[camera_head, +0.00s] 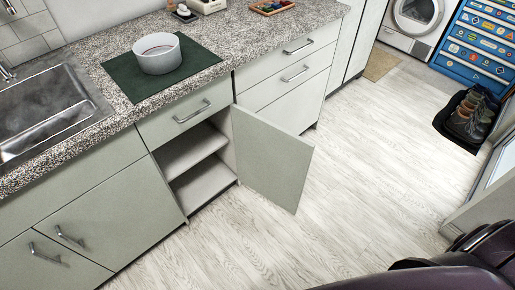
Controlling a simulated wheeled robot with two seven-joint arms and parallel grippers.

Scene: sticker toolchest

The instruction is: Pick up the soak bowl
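The soak bowl appears to be the round white bowl (158,60). It stands upright on a dark green mat (125,78) on the speckled countertop, right of the sink. A darker, reddish-grey surface shows inside it; I cannot tell what that is. Neither gripper is in view. A dark glossy shape at the bottom right looks like part of my own body.
The sink (45,110) lies left of the mat. A cabinet door (270,158) stands open below the counter, sticking out over the floor, with bare shelves inside. A boot tray (446,130) and blue toolchest (482,45) are at right. The middle floor is clear.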

